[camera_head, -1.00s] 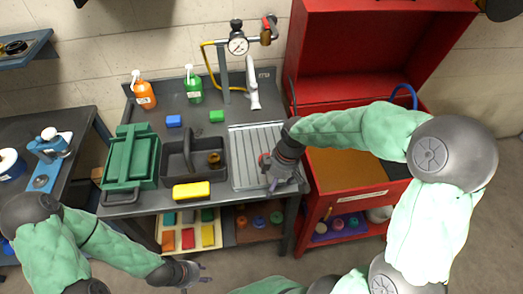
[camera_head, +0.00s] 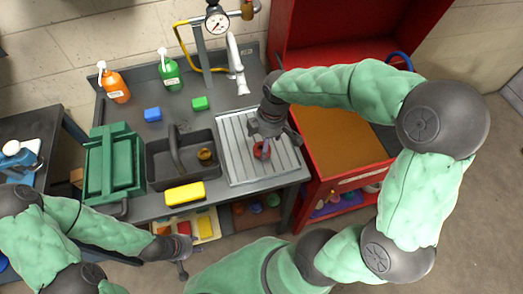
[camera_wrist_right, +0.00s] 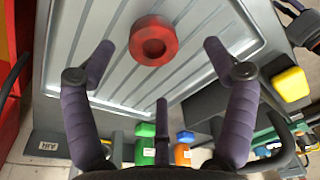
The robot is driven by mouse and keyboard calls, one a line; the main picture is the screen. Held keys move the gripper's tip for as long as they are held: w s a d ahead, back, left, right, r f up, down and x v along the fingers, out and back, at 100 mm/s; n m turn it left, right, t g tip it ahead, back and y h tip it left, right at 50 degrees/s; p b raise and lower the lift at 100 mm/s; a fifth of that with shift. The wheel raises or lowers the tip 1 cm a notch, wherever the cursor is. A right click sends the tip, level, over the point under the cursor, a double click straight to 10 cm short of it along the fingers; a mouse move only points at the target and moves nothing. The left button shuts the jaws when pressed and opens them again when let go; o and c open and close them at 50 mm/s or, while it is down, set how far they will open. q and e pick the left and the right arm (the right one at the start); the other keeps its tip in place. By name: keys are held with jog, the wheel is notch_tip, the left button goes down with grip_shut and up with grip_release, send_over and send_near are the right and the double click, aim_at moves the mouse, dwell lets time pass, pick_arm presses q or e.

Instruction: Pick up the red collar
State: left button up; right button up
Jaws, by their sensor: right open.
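The red collar (camera_head: 262,151) is a short ring with a central hole. It lies on the ribbed grey tray (camera_head: 232,160) on the workbench. In the right wrist view the collar (camera_wrist_right: 153,40) appears whole, with its hole facing the camera. My right gripper (camera_head: 271,138) is above the collar, open and empty. In the wrist view its two dark fingers stand wide apart on either side of the collar, not touching it. My left gripper (camera_head: 183,257) is low in front of the bench, away from the collar; its jaw opening is too small to judge.
A grey caddy (camera_head: 160,182) stands left of the tray, with a yellow block (camera_head: 185,193) in front. A green toolbox (camera_head: 112,165) is farther left. Blue (camera_head: 152,114) and green (camera_head: 200,103) blocks, bottles and a gauge stand (camera_head: 216,22) are behind. A red cabinet (camera_head: 312,190) adjoins the right side.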

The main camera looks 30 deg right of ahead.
aim_at(262, 147)
jog(key=f, duration=0.1)
jog(key=f+b, duration=0.1)
jog(key=f, duration=0.1)
jog(key=w+f+b, duration=0.1)
jog(key=f, duration=0.1)
jog(key=c, duration=1.6)
